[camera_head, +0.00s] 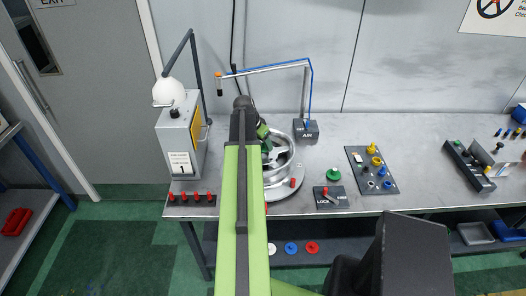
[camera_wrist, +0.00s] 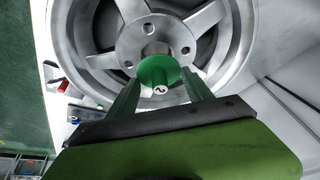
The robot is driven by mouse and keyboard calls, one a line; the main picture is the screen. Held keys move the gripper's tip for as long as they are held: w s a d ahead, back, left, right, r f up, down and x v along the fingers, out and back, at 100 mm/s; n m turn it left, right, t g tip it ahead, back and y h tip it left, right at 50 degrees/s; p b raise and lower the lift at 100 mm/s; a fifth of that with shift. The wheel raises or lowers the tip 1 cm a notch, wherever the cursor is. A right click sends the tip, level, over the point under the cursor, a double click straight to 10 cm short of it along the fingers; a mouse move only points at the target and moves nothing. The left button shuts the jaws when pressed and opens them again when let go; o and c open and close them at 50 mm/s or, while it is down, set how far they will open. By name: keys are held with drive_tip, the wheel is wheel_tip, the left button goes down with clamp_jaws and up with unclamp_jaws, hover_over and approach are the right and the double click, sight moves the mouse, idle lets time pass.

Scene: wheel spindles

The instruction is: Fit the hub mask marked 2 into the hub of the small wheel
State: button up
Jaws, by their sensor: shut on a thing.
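In the wrist view a green hub mask (camera_wrist: 153,69) with a knob marked 2 (camera_wrist: 159,90) sits between the two fingers of my gripper (camera_wrist: 161,78), which is shut on it. Behind it is the silver spoked wheel (camera_wrist: 205,24), with bolt holes around a central hub (camera_wrist: 154,48). The mask overlaps the lower part of the hub in this view. I cannot tell whether it touches the hub. In the head view the wheel (camera_head: 285,160) lies on the bench, partly hidden by my arm, and my gripper (camera_head: 263,132) is over its left side.
A LOCK plate (camera_head: 330,197) with a red lever and a green knob (camera_head: 333,174) stand right of the wheel. An AIR stand (camera_head: 306,130) rises behind it. A grey box (camera_head: 181,140) is at left. Red and blue discs (camera_head: 291,247) lie below the bench.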

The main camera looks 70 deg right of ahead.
sight(262, 148)
wheel_tip(262, 148, down, 4)
drive_tip(key=b, duration=0.2)
drive_tip(key=shift+r+b, duration=0.15)
drive_tip(key=shift+b, duration=0.2)
drive_tip(key=shift+a+r, duration=0.15)
drive_tip(key=shift+r, duration=0.1)
drive_tip(key=shift+f, duration=0.2)
drive_tip(key=shift+s+a+f+b, duration=0.1)
drive_tip(key=shift+a+f+b, duration=0.25)
drive_tip(key=shift+b, duration=0.25)
drive_tip(key=o, duration=1.3)
drive_tip(key=shift+s+a, duration=0.1)
drive_tip(key=shift+o, duration=0.2)
drive_tip(key=shift+d+r+p, duration=0.2)
drive_tip(key=shift+r+p, duration=0.35)
drive_tip(key=shift+p, duration=0.1)
drive_tip(key=p+v, duration=1.1)
drive_tip(key=shift+w+d+r, duration=0.25)
drive_tip(key=shift+w+r, duration=0.05)
drive_tip(key=shift+r, duration=0.1)
